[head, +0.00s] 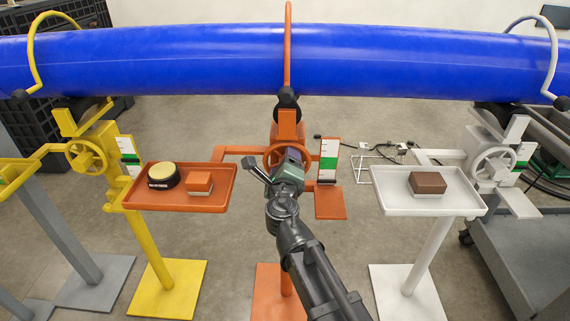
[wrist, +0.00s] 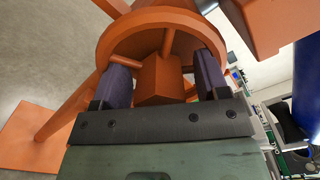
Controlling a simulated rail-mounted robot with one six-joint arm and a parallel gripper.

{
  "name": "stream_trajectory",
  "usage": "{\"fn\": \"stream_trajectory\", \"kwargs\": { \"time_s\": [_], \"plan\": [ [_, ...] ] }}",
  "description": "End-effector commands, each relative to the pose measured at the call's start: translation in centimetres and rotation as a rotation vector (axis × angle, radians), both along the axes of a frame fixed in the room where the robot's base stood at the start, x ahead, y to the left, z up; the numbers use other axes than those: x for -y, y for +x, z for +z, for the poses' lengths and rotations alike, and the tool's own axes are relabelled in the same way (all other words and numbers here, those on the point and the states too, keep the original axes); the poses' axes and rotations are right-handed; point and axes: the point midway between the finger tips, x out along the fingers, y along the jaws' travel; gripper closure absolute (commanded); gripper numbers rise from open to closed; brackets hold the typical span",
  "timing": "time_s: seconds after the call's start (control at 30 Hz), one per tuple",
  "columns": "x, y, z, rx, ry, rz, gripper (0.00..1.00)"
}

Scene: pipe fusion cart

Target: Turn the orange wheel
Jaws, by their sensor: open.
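The orange wheel (head: 267,158) is on the middle orange stand in the head view, partly hidden by my gripper (head: 287,163). In the wrist view, the wheel's rim (wrist: 165,17) arches across the top, with spokes and a blocky orange hub (wrist: 158,85) below it. My gripper (wrist: 162,63) is open, its two dark fingers apart. One finger is on each side of the hub, and the tips reach the wheel's rim area. I cannot tell whether either finger touches the wheel.
A blue pipe (head: 190,60) runs across the back, with an orange hoop (head: 288,45) over it. An orange tray (head: 215,202) holding a round tin and a block is at left. A white tray (head: 455,205) with a brown block is at right. A green-and-white gauge (head: 328,160) stands close beside the wheel.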

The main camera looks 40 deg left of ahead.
Motion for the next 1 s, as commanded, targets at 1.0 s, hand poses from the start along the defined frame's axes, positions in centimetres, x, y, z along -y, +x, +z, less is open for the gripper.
{"fn": "stream_trajectory", "kwargs": {
  "time_s": [1.0],
  "plan": [
    [6.8, -8.4, 0.0, 0.000, 0.000, 0.000, 0.32]
  ]
}}
